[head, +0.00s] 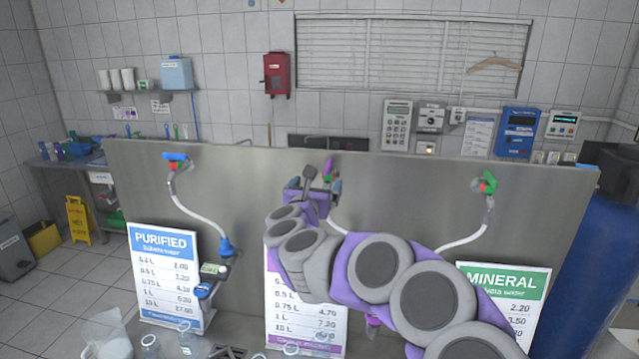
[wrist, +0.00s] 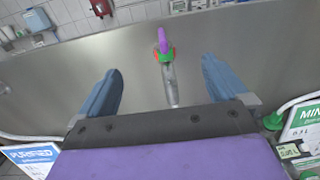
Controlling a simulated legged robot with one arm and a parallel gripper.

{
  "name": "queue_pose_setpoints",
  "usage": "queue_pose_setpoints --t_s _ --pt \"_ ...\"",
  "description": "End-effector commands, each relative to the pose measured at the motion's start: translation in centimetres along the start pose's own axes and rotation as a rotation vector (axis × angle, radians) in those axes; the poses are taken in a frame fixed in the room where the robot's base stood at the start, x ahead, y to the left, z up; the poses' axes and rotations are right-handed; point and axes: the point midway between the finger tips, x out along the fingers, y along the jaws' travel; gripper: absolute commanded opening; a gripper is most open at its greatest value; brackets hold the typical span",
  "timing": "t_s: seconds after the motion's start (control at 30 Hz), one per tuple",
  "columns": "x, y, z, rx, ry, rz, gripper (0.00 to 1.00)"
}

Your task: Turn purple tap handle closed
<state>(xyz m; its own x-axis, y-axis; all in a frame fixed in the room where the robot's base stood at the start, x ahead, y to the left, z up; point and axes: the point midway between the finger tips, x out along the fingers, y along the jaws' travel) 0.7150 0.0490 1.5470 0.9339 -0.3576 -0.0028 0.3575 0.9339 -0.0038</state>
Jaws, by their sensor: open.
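The purple tap handle (wrist: 163,41) stands upright on a tap with green and red parts on the grey metal panel (wrist: 235,60). A pale metal stem (wrist: 170,85) runs from the tap toward me. In the head view the purple handle (head: 327,168) shows just past my gripper (head: 313,187), partly hidden by it. In the wrist view my gripper (wrist: 160,92) is open, its two blue-grey fingers wide apart. The handle lies beyond the fingertips, roughly centred between them, and I see no contact.
A blue-handled tap (head: 177,158) is at the panel's left and a green-handled tap (head: 487,184) at its right, each with a white hose. Price boards PURIFIED (head: 165,275) and MINERAL (head: 505,295) stand in front. Jugs and bottles (head: 150,345) sit low at the front left.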

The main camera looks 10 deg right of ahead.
Motion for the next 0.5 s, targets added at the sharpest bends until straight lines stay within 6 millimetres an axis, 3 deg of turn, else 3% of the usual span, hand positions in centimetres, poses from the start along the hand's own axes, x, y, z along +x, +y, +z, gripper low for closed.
queue_pose_setpoints --t_s 0.2,0.5 --pt "-3.8 0.3 -0.1 0.001 0.001 0.007 1.0" --pt "-6.4 0.3 -0.1 0.0 0.001 0.003 1.0"
